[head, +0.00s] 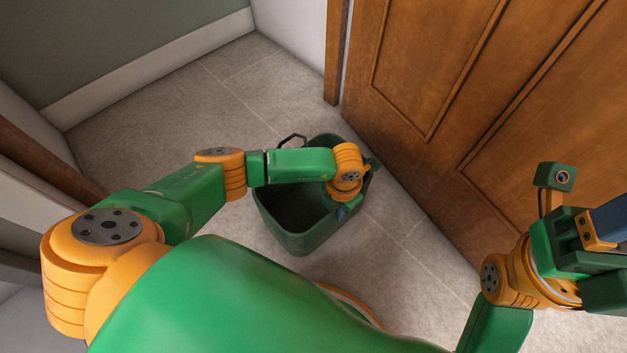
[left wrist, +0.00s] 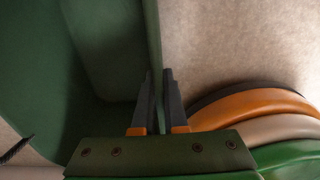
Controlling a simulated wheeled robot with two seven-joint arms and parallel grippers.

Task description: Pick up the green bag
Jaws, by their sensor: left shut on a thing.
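The green bag (head: 300,242) is a dark green, open-topped, bucket-like bag standing upright on the floor near the door. A thin dark loop, perhaps its handle, shows at its back left rim. My left gripper (head: 343,212) is at the bag's right side, partly hidden by my own wrist in the head view. In the left wrist view, my left gripper's two dark fingertips (left wrist: 160,78) are closed on the upper wall of the green bag (left wrist: 105,45). My right gripper (head: 598,245) is at the right edge, away from the bag; its fingertips are not clear.
A brown panelled wooden door (head: 470,110) stands close behind and right of the bag. A grey-green wall with a white skirting board (head: 150,65) is at the back left. The tiled floor (head: 180,110) is bare left of the bag and in front of the door.

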